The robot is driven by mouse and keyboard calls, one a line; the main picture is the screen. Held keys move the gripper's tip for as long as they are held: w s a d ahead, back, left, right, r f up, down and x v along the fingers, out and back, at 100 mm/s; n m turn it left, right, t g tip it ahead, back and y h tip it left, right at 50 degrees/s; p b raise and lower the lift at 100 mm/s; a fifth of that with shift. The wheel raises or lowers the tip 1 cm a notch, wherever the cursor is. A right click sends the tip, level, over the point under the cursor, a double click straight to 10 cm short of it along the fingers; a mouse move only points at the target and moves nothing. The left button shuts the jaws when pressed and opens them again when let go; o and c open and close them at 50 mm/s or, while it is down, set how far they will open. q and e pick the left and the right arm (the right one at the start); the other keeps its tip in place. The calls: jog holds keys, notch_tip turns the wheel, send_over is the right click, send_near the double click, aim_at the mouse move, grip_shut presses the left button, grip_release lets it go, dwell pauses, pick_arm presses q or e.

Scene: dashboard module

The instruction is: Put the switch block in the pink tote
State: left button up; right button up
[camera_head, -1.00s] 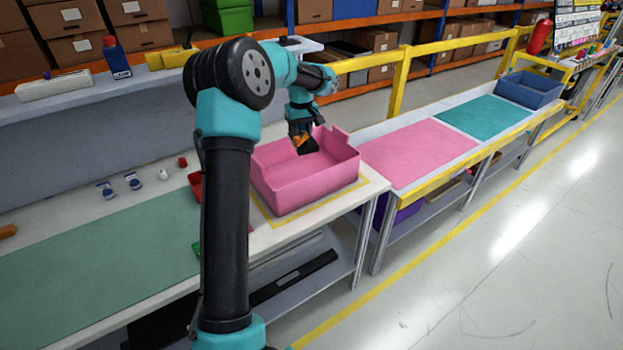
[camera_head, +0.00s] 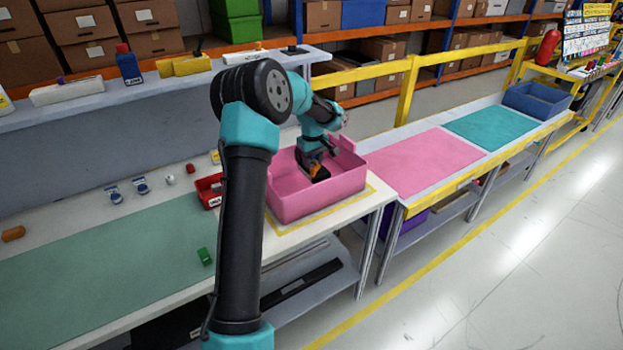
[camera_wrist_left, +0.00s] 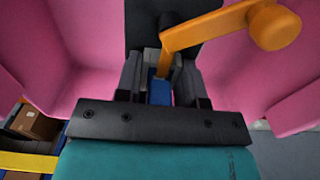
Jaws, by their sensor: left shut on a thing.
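The pink tote (camera_head: 318,202) stands on the near workbench, open at the top. My left gripper (camera_head: 314,168) points down into it, below the level of its back rim. It is shut on the switch block (camera_head: 321,174), a dark block with an orange lever. In the left wrist view the block's orange lever (camera_wrist_left: 200,30) sticks out past the fingers (camera_wrist_left: 160,85), with a blue part between them and pink tote walls on both sides. I cannot tell whether the block touches the tote floor. My right gripper is not in view.
A small red bin (camera_head: 208,190) stands left of the tote. A green block (camera_head: 204,256) lies on the green mat (camera_head: 110,262), with an orange piece (camera_head: 13,234) at far left. A pink mat (camera_head: 425,160) and a blue tote (camera_head: 537,99) are on the bench to the right.

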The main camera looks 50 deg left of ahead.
pick_arm(q)
jog(key=shift+f, duration=1.45)
jog(key=shift+f, duration=1.85)
jog(key=shift+f, duration=0.1)
jog(key=o, duration=1)
notch_tip(320, 180, up, 12)
jog(key=shift+r, duration=0.1)
jog(key=shift+d, duration=0.1)
